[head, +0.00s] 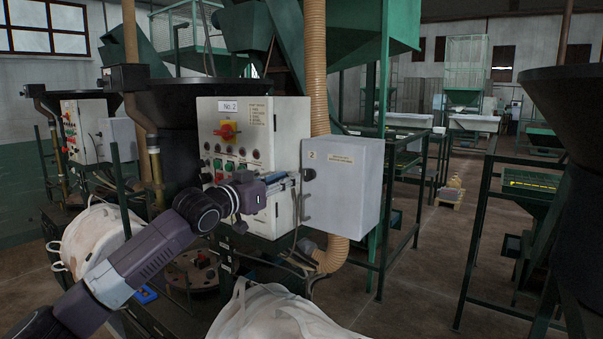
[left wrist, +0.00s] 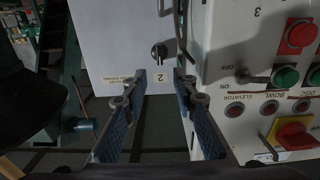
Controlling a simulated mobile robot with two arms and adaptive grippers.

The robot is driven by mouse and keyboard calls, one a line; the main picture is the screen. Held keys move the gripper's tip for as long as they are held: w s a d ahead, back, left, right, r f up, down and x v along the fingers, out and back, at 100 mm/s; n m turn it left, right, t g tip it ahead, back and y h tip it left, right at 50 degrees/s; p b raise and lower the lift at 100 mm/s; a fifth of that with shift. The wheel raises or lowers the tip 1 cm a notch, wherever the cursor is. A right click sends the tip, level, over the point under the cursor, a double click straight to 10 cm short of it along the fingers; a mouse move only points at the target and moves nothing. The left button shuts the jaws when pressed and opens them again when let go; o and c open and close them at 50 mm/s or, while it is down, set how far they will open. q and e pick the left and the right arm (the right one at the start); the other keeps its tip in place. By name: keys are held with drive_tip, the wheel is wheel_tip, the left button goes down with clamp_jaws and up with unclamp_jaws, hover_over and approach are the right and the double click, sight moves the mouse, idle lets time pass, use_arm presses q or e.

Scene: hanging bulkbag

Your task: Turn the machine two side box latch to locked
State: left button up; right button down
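The machine two side box (head: 350,190) is a grey cabinet marked "2", on the right of the white No. 2 control panel (head: 285,130). Its small dark latch (head: 309,174) is on the left part of its front face. In the left wrist view, which is turned nearly upside down, the latch (left wrist: 158,52) shows beyond the fingertips, above the "2" label. My left gripper (head: 292,180) is just left of the latch in the head view. Its blue-padded fingers (left wrist: 160,78) are apart and empty in the left wrist view. Contact with the latch cannot be made out. My right gripper is not in view.
The panel's buttons, switches and red-yellow main switch (head: 227,130) are close to my left arm. A ribbed hose (head: 316,70) runs behind the boxes. White bulk bags (head: 270,312) lie in front below. Green frames and open floor (head: 425,260) are to the right.

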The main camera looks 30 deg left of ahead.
sight(305, 173)
use_arm(q)
drive_tip(key=w+p, duration=0.1)
drive_tip(key=w, duration=0.1)
drive_tip(key=w+p, duration=0.1)
drive_tip(key=w, duration=0.1)
drive_tip(key=w+p, duration=0.1)
drive_tip(key=w, duration=0.1)
drive_tip(key=shift+w+d, duration=0.2)
drive_tip(key=shift+d, duration=0.15)
drive_tip(key=shift+w+f+p, duration=0.2)
drive_tip(key=shift+w+p, duration=0.1)
drive_tip(key=shift+w, duration=0.3)
drive_tip(key=shift+c, duration=0.3)
clamp_jaws()
